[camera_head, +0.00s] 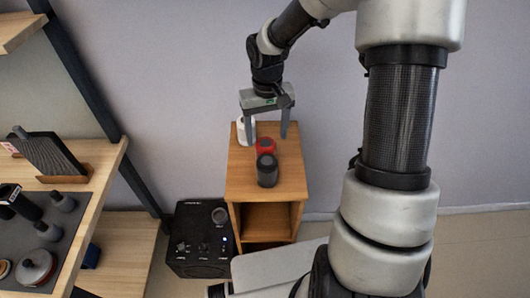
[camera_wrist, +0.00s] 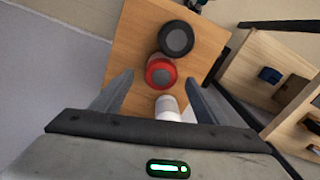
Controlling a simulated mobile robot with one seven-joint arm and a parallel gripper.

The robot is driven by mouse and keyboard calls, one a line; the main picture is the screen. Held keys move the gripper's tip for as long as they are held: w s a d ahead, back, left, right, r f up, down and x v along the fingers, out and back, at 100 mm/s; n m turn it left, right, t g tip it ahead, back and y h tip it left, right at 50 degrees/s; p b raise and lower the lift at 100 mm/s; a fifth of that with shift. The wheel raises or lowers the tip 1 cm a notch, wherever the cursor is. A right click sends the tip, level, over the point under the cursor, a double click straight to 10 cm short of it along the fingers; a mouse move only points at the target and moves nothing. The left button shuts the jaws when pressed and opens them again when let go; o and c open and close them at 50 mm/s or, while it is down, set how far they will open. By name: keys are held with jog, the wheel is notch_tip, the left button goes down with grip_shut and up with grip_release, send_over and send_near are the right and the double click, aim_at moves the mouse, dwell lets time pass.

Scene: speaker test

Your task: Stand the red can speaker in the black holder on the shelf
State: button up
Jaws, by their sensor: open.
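The red can speaker (camera_head: 265,146) stands upright on a small wooden cabinet (camera_head: 238,180), between a dark grey can (camera_head: 267,172) in front and a white can (camera_head: 246,131) behind left. My gripper (camera_head: 266,137) is open and empty, pointing down above the cabinet's back part. In the wrist view the red can (camera_wrist: 160,73) shows between and beyond my fingertips (camera_wrist: 158,78), with the white can (camera_wrist: 167,108) nearer the palm and the dark can (camera_wrist: 176,38) beyond. Dark items stand on the left shelf (camera_head: 98,180); I cannot tell which is the black holder.
A grey mat (camera_head: 70,222) on the shelf carries several small dark items and a round lidded pot (camera_head: 36,267). A slatted black panel (camera_head: 50,153) stands behind it. A black amplifier box (camera_head: 200,240) stands on the floor between shelf and cabinet.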

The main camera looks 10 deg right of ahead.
jog(key=f, duration=0.9)
jog(key=shift+a+f+b, duration=0.1)
jog(key=shift+a+b, duration=0.1)
jog(key=shift+b, duration=0.1)
jog(key=shift+c, duration=0.2)
jog(key=c, duration=1.4)
jog(key=shift+w, duration=0.1)
